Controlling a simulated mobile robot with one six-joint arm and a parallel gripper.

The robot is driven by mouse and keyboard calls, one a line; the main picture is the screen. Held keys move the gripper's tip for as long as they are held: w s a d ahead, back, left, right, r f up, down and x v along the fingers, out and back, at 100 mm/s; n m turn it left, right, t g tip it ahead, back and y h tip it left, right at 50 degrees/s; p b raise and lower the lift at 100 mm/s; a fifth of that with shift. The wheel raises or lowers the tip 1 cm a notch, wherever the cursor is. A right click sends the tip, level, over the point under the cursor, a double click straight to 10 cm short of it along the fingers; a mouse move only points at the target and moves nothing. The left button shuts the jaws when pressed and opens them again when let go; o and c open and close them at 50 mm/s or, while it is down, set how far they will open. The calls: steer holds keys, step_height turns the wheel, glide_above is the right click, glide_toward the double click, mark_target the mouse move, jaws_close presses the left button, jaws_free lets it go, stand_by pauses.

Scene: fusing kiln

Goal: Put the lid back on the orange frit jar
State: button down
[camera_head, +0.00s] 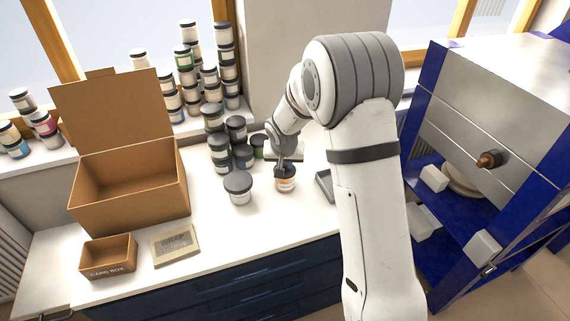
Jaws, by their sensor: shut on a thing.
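The orange frit jar (286,184) stands upright on the white worktop, with an orange band showing on its side. A dark lid (283,172) is at the jar's mouth, directly under my gripper (285,164). My gripper points down and is shut on this lid. The fingertips are small and partly dark against the lid. I cannot tell whether the lid is fully seated or slightly above the rim.
A wide jar with a dark lid (238,186) stands just left. Several dark-lidded jars (219,150) crowd behind. A grey tray (325,185) lies to the right, partly behind my arm. An open cardboard box (130,195), card box (108,257) and wrap packet (175,246) are at left.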

stand_by(0.4)
steer(key=c, duration=0.8)
jaws_free()
steer(key=shift+r+p, duration=1.8)
steer(key=shift+r, duration=1.75)
jaws_close()
